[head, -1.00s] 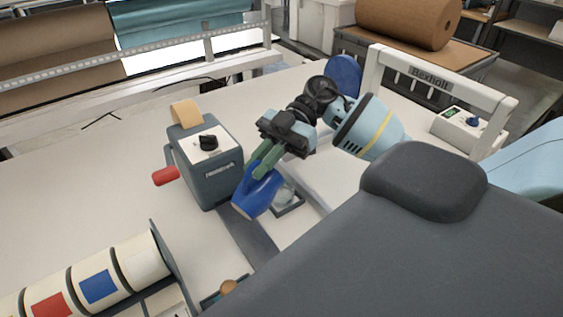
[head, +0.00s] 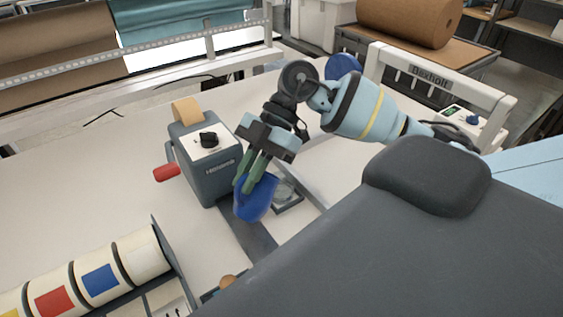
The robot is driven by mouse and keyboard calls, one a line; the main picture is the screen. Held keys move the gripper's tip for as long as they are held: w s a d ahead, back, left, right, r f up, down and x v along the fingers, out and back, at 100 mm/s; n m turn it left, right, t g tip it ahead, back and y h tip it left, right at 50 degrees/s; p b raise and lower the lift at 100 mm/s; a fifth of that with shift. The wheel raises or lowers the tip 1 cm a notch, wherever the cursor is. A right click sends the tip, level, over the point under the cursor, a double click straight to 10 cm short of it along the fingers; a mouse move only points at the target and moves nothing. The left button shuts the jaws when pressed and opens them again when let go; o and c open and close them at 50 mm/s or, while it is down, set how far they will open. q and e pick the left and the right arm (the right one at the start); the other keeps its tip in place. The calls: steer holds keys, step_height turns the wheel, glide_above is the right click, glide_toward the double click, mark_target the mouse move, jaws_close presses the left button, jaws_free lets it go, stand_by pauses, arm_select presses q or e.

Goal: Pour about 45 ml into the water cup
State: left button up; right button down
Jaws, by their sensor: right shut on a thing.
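My right gripper (head: 250,174) is shut on a blue jug (head: 257,201), with its green fingers over the jug's upper side. The jug is near upright with a slight tilt, above the white table between the grey machine and a small square tray. A clear object (head: 287,197), perhaps the water cup, shows at that tray, just right of the jug. It is small and partly hidden, so I cannot tell its water level. No liquid stream shows. My left gripper is not in view.
A grey dispenser box (head: 211,170) with a tape roll and a red handle (head: 167,172) stands close left of the jug. Rolls with coloured labels (head: 100,282) lie at front left. A white frame (head: 437,80) stands at right. The table's left middle is clear.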

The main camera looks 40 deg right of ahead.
steer(key=shift+s+a+h, duration=0.1)
steer(key=shift+a+h, duration=0.5)
steer(key=shift+h, duration=0.3)
steer(key=shift+a, duration=0.1)
steer(key=shift+a+h, duration=0.2)
steer(key=shift+h, duration=0.1)
steer(key=s+a+t+h, duration=0.1)
steer(key=a+h, duration=0.6)
steer(key=shift+s+r+t, duration=0.15)
steer(key=shift+r+t, duration=0.15)
steer(key=shift+r, duration=0.15)
